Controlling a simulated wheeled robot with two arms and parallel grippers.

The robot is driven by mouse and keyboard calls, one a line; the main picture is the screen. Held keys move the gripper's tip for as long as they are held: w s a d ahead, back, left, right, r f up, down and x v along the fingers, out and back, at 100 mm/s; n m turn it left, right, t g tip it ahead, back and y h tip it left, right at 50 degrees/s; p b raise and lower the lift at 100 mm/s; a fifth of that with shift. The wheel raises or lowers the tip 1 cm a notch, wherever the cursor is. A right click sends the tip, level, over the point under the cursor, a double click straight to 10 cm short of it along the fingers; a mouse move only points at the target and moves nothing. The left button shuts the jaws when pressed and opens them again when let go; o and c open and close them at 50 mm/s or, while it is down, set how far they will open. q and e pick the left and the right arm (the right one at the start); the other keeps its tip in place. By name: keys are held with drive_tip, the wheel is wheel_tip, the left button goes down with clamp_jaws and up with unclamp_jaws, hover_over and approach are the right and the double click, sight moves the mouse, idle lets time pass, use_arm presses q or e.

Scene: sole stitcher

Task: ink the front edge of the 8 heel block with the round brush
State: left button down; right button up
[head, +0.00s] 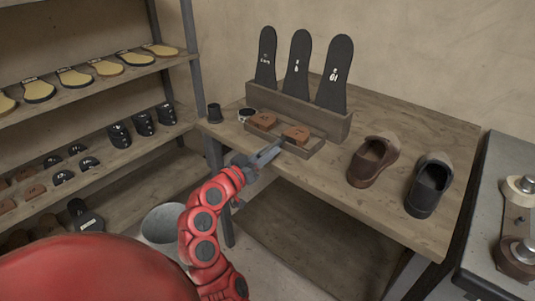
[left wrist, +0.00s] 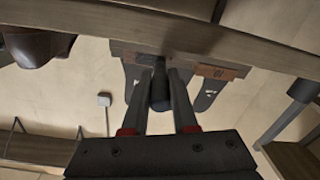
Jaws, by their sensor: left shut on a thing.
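One marked heel block (left wrist: 221,72) shows right of the brush there. Whether the brush touches a block I cannot tell. My right gripper is out of view.
A small ink jar (head: 246,114) and a dark cup (head: 214,113) stand left of the tray. A rack (head: 298,113) of black soles stands behind it. A brown shoe (head: 373,160) and a black shoe (head: 429,185) stand to the right. Shelves fill the left.

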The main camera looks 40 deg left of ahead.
use_arm(q)
drive_tip(key=shift+s+d+f, duration=0.1)
drive_tip(key=shift+d, duration=1.85)
drive_tip(key=shift+a+b, duration=0.35)
drive_tip(key=shift+b, duration=0.05)
drive_tip(key=shift+a, duration=0.1)
drive_tip(key=shift+a+b, duration=0.7)
drive_tip(key=shift+a, duration=0.1)
drive_tip(key=shift+a, duration=0.1)
